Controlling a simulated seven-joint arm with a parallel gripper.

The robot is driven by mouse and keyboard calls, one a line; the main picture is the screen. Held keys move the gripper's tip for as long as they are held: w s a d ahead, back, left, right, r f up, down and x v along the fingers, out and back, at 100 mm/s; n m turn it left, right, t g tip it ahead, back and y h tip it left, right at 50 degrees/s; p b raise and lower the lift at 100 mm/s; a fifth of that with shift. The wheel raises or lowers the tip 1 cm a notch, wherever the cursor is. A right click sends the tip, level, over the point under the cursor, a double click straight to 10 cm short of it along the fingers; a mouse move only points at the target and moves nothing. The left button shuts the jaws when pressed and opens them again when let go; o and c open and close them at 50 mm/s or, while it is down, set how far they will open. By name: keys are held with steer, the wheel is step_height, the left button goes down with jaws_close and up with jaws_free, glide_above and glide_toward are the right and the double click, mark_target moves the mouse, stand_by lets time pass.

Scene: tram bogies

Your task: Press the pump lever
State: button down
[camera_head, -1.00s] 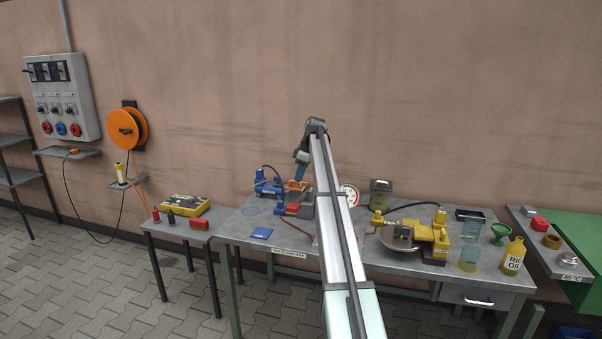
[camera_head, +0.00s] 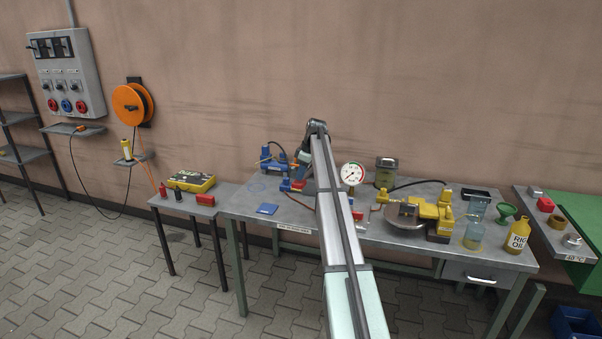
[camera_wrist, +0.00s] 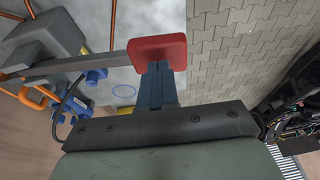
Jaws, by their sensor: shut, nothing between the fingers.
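In the wrist view, a flat red pad (camera_wrist: 158,50) sits at the end of a grey bar that runs left to a grey block; I take this as the pump lever (camera_wrist: 100,63). My gripper (camera_wrist: 157,70) is shut, with dark blue fingers. The fingers meet the pad's lower edge in the picture, and their tips are hidden there; I cannot tell whether they touch it. In the head view my gripper (camera_head: 300,177) is at the bench's left part, beside the blue pump (camera_head: 274,163). My arm hides much of this area, and red parts show small beside the fingers.
A side table with a yellow case (camera_head: 191,183) stands left. The bench's front left is mostly clear.

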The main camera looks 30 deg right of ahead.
mark_target(300, 188)
steer(key=shift+s+a+f, duration=0.2)
steer(key=shift+s+f, duration=0.05)
steer(key=shift+f, duration=0.2)
steer(key=shift+s+a+f+n+t+h, duration=0.15)
steer(key=shift+f+t+h, duration=0.35)
steer(key=shift+f, duration=1.25)
steer(key=shift+s+a+f+n+t+h, duration=0.1)
steer(key=shift+f+t+h, duration=0.4)
steer(key=shift+f, duration=1.3)
steer(key=shift+s+a+f+n+t+h, duration=0.15)
steer(key=shift+f+t+h, duration=0.35)
steer(key=shift+f, duration=1.25)
steer(key=shift+d+f, duration=0.1)
steer(key=shift+f, duration=0.05)
steer(key=r, duration=0.3)
steer(key=s+a+r, duration=0.1)
steer(key=r, duration=0.1)
steer(key=v, duration=0.9)
steer(key=shift+s+a+r, duration=0.15)
steer(key=shift+s, duration=0.1)
